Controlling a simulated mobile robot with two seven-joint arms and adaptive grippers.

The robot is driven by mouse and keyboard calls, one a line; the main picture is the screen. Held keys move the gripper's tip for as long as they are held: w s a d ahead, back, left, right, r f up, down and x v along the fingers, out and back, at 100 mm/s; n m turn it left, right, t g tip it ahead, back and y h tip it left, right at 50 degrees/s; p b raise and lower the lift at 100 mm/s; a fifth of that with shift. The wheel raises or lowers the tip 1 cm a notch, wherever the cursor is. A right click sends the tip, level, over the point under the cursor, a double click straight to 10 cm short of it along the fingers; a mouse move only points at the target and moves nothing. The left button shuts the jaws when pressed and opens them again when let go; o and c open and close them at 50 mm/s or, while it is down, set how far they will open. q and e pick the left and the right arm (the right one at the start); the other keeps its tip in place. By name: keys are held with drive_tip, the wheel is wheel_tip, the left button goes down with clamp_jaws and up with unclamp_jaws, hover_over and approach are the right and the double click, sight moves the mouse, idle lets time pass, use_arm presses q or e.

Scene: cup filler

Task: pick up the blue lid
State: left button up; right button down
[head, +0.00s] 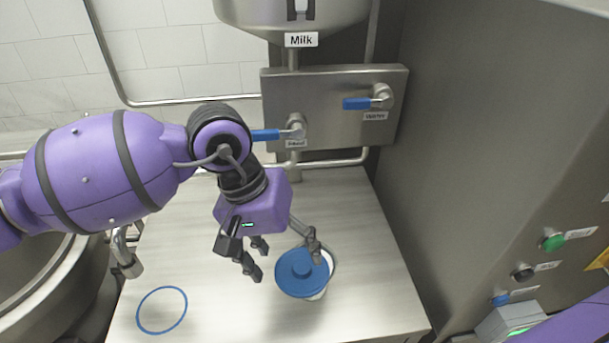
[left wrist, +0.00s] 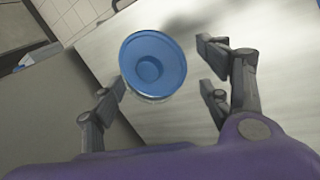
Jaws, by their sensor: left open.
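The blue lid (head: 290,281) is round with a raised round knob in its middle. It sits on top of a pale cup or container (head: 317,296), of which only a sliver shows, on the steel counter. My left gripper (head: 283,262) is open and empty above the lid, with fingers pointing down. One finger overlaps the lid's right side in the head view; the others are to its left. In the left wrist view the lid (left wrist: 152,65) shows between the spread fingers of the gripper (left wrist: 158,78). I cannot tell whether any finger touches it. My right gripper is out of view.
A blue ring (head: 162,289) marks the counter (head: 215,318) at the left, with free room around it. Behind are a valve panel (head: 335,105) with blue handles and a milk tank (head: 300,12). A steel cabinet (head: 480,130) with buttons bounds the right.

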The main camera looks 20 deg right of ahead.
use_arm(q)
drive_tip(key=shift+x, duration=1.2)
drive_tip(key=c, duration=0.8)
drive_tip(key=shift+r, duration=0.15)
